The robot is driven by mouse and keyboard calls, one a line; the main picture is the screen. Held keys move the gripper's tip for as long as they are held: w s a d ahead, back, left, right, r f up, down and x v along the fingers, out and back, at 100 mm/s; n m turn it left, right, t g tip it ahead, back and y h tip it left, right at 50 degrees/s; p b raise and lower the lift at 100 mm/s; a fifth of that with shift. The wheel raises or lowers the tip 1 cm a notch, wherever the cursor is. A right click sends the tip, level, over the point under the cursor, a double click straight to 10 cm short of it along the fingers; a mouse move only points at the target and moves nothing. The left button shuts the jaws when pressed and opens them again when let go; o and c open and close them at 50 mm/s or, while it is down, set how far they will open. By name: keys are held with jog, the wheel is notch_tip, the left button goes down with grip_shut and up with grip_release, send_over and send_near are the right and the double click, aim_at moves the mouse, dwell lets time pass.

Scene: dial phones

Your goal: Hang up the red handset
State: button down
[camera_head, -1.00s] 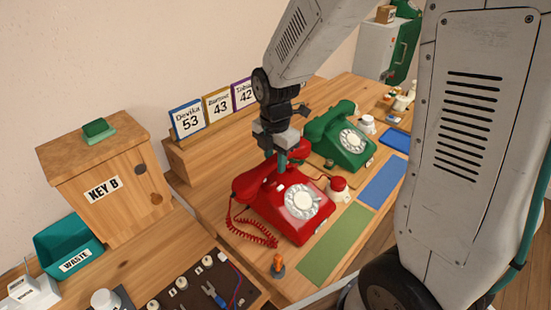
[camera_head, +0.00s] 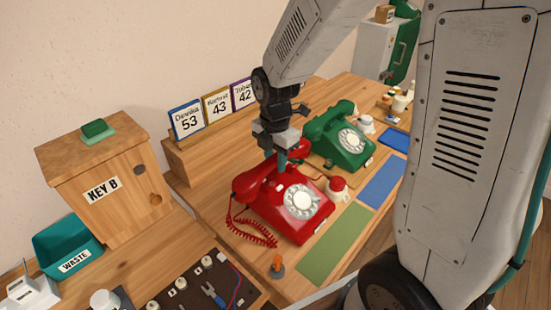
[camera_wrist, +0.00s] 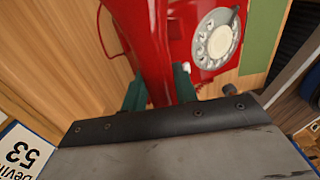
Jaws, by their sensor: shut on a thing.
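The red phone (camera_head: 283,212) with a pale dial stands on the wooden desk; part of it shows in the wrist view (camera_wrist: 210,38). The red handset (camera_head: 247,183) lies across the top rear of the phone's body. My gripper (camera_head: 282,160) is above it, pointing down, with its teal fingers shut on the handset's middle. In the wrist view, the handset (camera_wrist: 150,40) runs between the two fingers (camera_wrist: 160,88). The coiled red cord (camera_head: 240,232) hangs at the phone's left. The cradle is hidden, so I cannot tell whether the handset is fully seated or slightly above it.
A green phone (camera_head: 340,140) stands behind to the right, its handset on top. Name cards (camera_head: 187,119) stand along the back. Green (camera_head: 333,245) and blue (camera_head: 382,180) mats lie in front.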

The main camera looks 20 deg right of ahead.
jog(key=shift+f, duration=1.05)
dwell(0.4)
jog(key=c, duration=1)
grip_release()
jog(key=shift+r, duration=0.1)
notch_tip(320, 180, up, 8)
jog(key=shift+f, duration=0.2)
